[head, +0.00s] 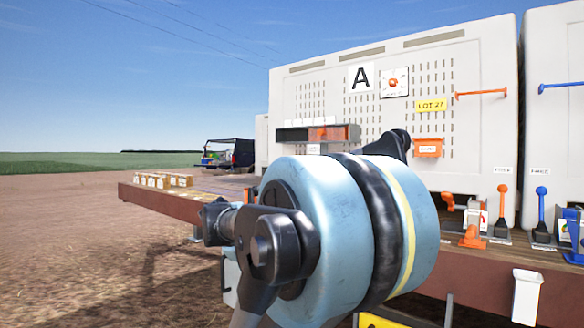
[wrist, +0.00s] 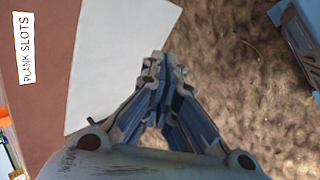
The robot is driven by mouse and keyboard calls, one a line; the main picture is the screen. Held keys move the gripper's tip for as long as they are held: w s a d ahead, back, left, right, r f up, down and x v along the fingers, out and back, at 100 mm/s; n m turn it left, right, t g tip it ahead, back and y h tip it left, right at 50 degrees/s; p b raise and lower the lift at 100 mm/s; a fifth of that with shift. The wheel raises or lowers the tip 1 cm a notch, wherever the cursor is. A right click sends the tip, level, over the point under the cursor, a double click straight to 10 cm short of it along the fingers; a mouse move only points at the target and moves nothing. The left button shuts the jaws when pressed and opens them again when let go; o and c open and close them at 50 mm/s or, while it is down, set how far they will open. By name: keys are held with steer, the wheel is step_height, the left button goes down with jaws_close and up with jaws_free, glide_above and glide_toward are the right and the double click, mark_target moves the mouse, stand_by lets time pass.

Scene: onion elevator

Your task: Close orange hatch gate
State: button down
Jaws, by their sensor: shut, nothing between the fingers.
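Several orange parts show in the head view, and I cannot tell for certain which is the hatch gate. An orange lever (head: 502,205) stands on the deck by the A machine, with an orange block (head: 472,237) beside it. An orange box (head: 428,147) and an orange horizontal bar (head: 481,93) are on the machine's white face. In the wrist view my gripper (wrist: 163,62) is shut and empty, its fingertips together over a white panel's edge and straw-covered ground. In the head view my arm hides part of the deck and the machine's lower face.
The white machine marked A (head: 310,95) stands on a long brown deck (head: 150,200). Blue levers (head: 541,210) stand at the right. A PLANK SLOTS label (wrist: 25,48) lies beside a white panel (wrist: 115,60). Open ground is at the left.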

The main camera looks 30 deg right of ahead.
steer(key=w+d+r+n+t+h, duration=0.1)
steer(key=w+d+r+n+h, duration=0.2)
steer(key=w+d+r+n, duration=0.5)
steer(key=w+d+r+n+t+h, duration=0.15)
steer(key=w+r+h, duration=0.35)
steer(key=r, duration=0.8)
steer(key=w+d+r+n+t+h, duration=0.1)
steer(key=w+d+r+n+h, duration=0.1)
steer(key=w+d+r+n, duration=0.55)
steer(key=w+d+r+m, duration=0.2)
steer(key=w+d, duration=0.3)
steer(key=d, duration=0.5)
steer(key=shift+w+d+r, duration=0.2)
steer(key=shift+r, duration=0.1)
steer(key=x, duration=0.7)
steer(key=shift+w+d, duration=0.15)
steer(key=shift+d, duration=0.35)
steer(key=shift+r, duration=0.1)
